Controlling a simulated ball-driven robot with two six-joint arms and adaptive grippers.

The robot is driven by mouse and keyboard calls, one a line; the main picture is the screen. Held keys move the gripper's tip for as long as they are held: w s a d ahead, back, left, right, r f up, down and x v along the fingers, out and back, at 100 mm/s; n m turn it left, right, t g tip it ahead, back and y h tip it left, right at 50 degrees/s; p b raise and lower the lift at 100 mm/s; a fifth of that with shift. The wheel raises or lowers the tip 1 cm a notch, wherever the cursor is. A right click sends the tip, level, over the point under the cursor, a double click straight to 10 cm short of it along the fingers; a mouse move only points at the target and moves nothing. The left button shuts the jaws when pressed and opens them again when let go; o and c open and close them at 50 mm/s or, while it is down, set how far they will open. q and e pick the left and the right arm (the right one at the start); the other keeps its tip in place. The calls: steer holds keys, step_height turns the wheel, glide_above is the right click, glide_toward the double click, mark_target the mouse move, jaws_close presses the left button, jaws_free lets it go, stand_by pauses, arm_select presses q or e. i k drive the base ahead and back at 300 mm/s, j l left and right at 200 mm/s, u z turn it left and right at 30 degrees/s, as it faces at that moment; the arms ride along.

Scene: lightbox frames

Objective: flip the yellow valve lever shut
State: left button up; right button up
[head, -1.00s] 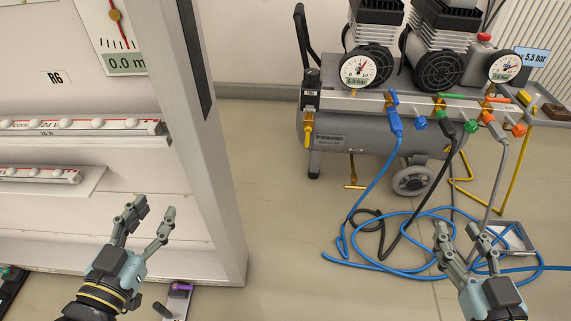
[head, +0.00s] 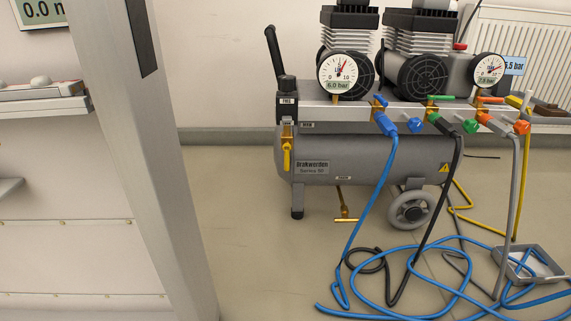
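A yellow lever (head: 287,155) hangs straight down from a brass fitting at the left end of the compressor's manifold. Another yellow, lever-like part (head: 517,103) sits slanted at the manifold's right end, above the yellow hose. Which of the two is the task's valve lever I cannot tell. The manifold (head: 345,114) also carries a blue lever (head: 380,101), a green lever (head: 440,97) and an orange lever (head: 490,100). Neither of my grippers is in view.
The grey compressor tank (head: 370,155) stands on the floor by the wall. A lightbox post (head: 125,150) stands at left. Floor between post and compressor is clear.

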mark_target(287, 148)
steer(key=i+l+z, duration=0.25)
steer(key=i, duration=0.2)
steer(key=i+l+z, duration=0.2)
steer(key=i, duration=0.25)
steer(key=l, duration=0.1)
